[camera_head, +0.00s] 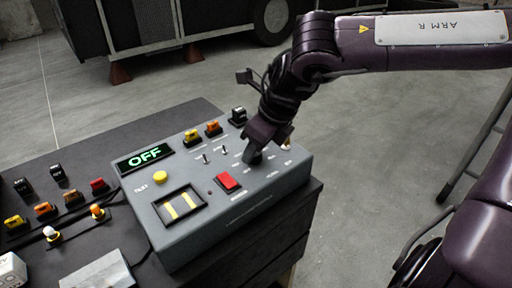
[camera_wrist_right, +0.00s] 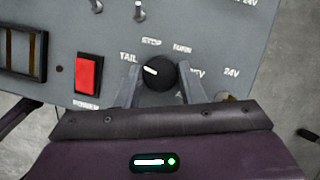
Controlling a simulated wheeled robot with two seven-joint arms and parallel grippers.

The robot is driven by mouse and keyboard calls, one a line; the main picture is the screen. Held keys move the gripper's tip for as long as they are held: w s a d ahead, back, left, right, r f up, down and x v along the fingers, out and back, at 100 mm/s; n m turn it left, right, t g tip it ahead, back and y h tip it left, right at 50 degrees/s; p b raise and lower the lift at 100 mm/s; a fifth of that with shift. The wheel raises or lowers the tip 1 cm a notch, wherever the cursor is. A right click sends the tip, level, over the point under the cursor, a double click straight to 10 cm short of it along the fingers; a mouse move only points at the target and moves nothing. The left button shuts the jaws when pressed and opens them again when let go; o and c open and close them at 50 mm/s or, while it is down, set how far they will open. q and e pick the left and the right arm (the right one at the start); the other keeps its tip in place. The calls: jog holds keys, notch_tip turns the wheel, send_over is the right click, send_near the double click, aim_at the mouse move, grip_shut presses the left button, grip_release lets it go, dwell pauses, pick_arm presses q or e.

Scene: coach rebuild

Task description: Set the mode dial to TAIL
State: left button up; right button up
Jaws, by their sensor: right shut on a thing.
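The mode dial (camera_wrist_right: 161,76) is a round black knob on the grey control panel (camera_head: 215,222). Its white pointer mark points left and slightly up, roughly toward the TAIL label (camera_wrist_right: 129,57). STOP and TURN labels stand above the dial. My right gripper (camera_wrist_right: 159,88) is shut on the dial, one finger on each side of it; in the head view the gripper (camera_head: 255,155) reaches down onto the panel and mostly hides the dial. The green display (camera_head: 145,157) reads OFF. My left gripper is in neither view.
A red POWER rocker (camera_head: 229,181), a yellow TEST button (camera_head: 160,177) and small toggle switches (camera_head: 205,158) sit left of the dial. Several coloured connectors (camera_head: 45,210) lie on the dark bench (camera_head: 95,147). Open floor lies right of the bench.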

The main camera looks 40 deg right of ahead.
aim_at(268, 165)
jog(key=o, duration=1)
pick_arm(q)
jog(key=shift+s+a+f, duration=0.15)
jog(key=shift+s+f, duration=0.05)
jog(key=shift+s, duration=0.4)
pick_arm(e)
jog(key=v, duration=0.8)
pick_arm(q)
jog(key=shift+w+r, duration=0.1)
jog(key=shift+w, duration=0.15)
pick_arm(e)
jog(key=shift+f, duration=0.1)
